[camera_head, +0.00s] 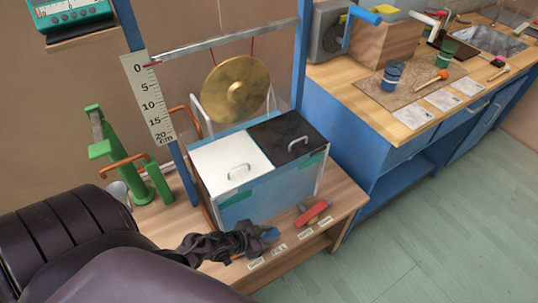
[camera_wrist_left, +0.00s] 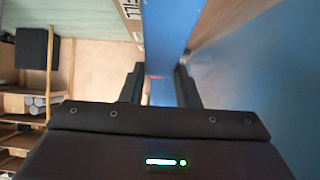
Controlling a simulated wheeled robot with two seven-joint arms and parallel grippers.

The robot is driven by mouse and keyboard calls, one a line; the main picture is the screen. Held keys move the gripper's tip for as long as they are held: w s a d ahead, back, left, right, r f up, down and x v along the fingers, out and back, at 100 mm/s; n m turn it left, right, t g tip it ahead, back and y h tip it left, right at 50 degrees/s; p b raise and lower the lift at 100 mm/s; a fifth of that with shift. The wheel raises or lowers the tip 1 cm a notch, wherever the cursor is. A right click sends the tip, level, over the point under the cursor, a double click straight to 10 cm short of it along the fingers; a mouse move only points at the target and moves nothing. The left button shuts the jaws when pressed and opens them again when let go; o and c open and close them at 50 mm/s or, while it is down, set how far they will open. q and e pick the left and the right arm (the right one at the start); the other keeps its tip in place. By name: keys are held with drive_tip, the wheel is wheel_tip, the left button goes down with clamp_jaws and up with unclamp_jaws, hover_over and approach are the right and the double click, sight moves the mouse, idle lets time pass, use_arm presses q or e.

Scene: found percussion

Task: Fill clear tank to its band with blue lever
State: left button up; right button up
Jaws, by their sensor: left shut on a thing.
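The clear tank (camera_head: 262,190) stands on the wooden bench under a white lid (camera_head: 225,170) and a black lid (camera_head: 300,130). Its see-through front looks pale blue, with green band pieces near the upper edge; I cannot tell the water level. My left gripper (camera_head: 262,238) is in front of the tank, low at the bench's front edge. It is shut on the blue lever (camera_head: 271,234), which is partly hidden by the fingers. In the left wrist view, the blue lever (camera_wrist_left: 165,60) lies between the fingers (camera_wrist_left: 160,88). My right gripper is out of view.
A red lever or handle (camera_head: 313,212) lies right of my left gripper, with small labels along the bench edge. A gong (camera_head: 235,90) hangs behind the tank beside a ruler (camera_head: 148,98). A green stand (camera_head: 150,180) is at left; a second workbench (camera_head: 415,115) is at right.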

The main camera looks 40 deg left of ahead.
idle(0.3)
use_arm(q)
drive_tip(key=o, duration=1)
drive_tip(key=v, duration=0.8)
